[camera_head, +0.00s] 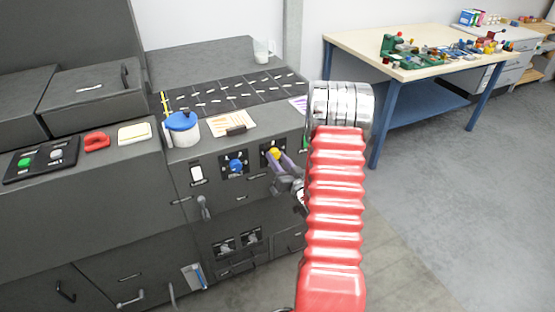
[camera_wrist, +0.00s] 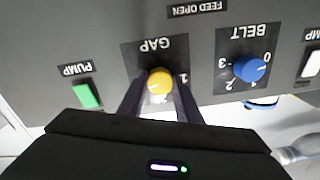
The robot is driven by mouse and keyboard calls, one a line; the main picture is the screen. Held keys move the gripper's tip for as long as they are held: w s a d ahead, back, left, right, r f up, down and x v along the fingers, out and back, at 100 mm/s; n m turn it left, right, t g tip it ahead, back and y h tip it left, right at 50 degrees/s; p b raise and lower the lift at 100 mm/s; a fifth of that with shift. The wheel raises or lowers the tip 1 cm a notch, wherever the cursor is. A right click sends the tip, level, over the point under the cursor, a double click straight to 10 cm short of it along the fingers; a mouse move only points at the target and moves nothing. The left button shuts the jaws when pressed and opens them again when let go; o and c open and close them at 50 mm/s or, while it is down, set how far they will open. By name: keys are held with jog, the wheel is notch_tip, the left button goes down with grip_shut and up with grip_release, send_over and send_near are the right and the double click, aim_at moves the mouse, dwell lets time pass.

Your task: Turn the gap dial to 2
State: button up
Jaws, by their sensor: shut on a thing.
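The gap dial (camera_wrist: 159,82) is a round yellow knob on a black plate marked GAP, upside down in the wrist view. A 1 shows on the plate at its right; the other numbers are hidden or unreadable, and I cannot tell which number the pointer faces. My gripper (camera_wrist: 160,95) has a dark finger on each side of the knob and is shut on it. In the head view the yellow dial (camera_head: 274,153) sits on the machine's front, with my gripper (camera_head: 281,163) touching it from the lower right.
The blue belt dial (camera_wrist: 250,68) is beside the gap dial. A green pump switch (camera_wrist: 86,95) is on its other side. A white-and-blue pot (camera_head: 181,130) stands on the machine's top edge. Open floor (camera_head: 450,190) lies at the right, before a workbench (camera_head: 365,50).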

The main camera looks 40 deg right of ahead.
jog(key=c, duration=0.3)
jog(key=shift+c, duration=0.2)
jog(key=shift+n, duration=0.4)
jog(key=n, duration=0.2)
jog(key=shift+n, duration=0.4)
jog(key=n, duration=0.3)
jog(key=shift+n, duration=0.3)
jog(key=n, duration=0.4)
jog(key=shift+n, duration=0.3)
jog(key=shift+a+n, duration=0.1)
jog(key=shift+n, duration=1.8)
